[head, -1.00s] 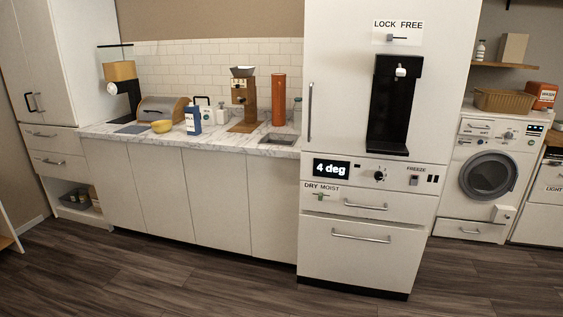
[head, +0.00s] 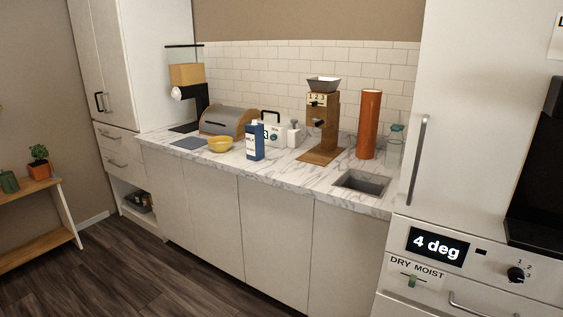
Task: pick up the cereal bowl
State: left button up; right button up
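A yellow bowl (head: 220,145), which looks like the cereal bowl, sits upright on the marble counter (head: 300,172), near its front edge. A flat grey mat or board (head: 189,143) lies to its left. A blue carton (head: 255,141) stands to its right, a little apart. A bread box with a rounded lid (head: 228,121) is behind it. What is inside the bowl is too small to tell. Neither of my grippers shows in the head view.
A sink (head: 362,183) is set into the counter at right. A coffee grinder (head: 322,118), an orange cylinder (head: 369,125) and a glass jar (head: 394,148) stand behind it. The floor (head: 190,285) before the cabinets is clear. A low plant shelf (head: 35,225) stands at left.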

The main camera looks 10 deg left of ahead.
aim_at(220, 145)
jog(key=i+j+u, duration=0.15)
jog(key=i+u, duration=0.25)
jog(key=i, duration=0.3)
jog(key=i+l+u, duration=0.1)
jog(key=i+u, duration=0.25)
jog(key=i, duration=0.35)
